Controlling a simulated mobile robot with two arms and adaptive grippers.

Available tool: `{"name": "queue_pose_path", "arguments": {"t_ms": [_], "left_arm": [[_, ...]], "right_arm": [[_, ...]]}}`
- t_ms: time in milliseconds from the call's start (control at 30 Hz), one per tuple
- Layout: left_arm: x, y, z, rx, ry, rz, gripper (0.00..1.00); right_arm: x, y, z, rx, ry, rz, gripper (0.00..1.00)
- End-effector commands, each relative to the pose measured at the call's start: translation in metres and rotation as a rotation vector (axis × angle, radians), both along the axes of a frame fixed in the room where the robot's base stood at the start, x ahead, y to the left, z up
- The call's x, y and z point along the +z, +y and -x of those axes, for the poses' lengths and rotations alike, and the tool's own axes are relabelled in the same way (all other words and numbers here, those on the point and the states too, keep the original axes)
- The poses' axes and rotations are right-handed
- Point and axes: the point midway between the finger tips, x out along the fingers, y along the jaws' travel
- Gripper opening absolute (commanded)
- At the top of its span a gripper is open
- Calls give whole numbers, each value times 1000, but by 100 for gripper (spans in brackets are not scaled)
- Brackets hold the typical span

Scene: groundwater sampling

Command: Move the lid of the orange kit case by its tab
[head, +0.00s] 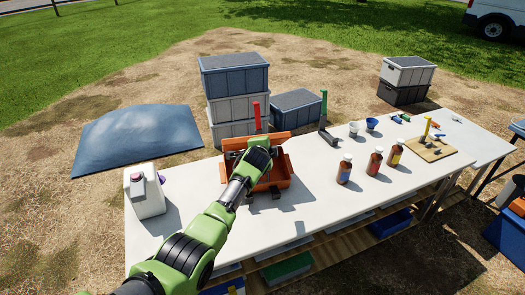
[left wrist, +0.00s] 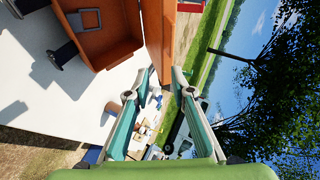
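The orange kit case (head: 283,176) stands on the white table with its lid (head: 297,136) raised at the back. In the left wrist view the open case (left wrist: 118,38) is at upper left, and the lid (left wrist: 158,30) runs down toward the fingertips. My left gripper (head: 262,142) is above the case at the lid, hiding part of both. Its fingers (left wrist: 163,70) are apart, with the lid's end between or just beyond the tips. I cannot make out the tab or firm contact. My right gripper is not in view.
A white jug (head: 146,194) stands left of the case. Brown bottles (head: 374,161) stand to the right. Behind are stacked grey crates (head: 234,82), and a red upright handle (head: 257,115) rises close behind the lid.

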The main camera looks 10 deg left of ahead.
Motion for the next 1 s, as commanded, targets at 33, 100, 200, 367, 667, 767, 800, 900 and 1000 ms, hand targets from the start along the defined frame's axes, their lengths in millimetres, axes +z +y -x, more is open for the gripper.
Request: {"name": "queue_pose_path", "arguments": {"t_ms": [33, 100, 200, 367, 667, 767, 800, 900, 1000], "left_arm": [[1, 0, 4, -2, 0, 1, 22], [4, 0, 9, 0, -1, -1, 22], [8, 0, 17, 0, -1, 0, 22], [16, -2, 31, -1, -2, -2, 22], [32, -3, 62, -1, -3, -1, 22], [38, -4, 72, -2, -4, -2, 22], [39, -5, 75, -3, -3, -2, 22], [43, -5, 82, -3, -3, -2, 22], [45, -5, 86, -2, -3, -3, 22]], "right_arm": [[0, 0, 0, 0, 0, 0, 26], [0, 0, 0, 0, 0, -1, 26], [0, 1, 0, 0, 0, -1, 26], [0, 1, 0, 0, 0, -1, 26], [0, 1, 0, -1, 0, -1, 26], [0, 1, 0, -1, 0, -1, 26], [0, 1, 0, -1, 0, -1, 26], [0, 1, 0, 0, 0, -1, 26], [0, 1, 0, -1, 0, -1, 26]]}}
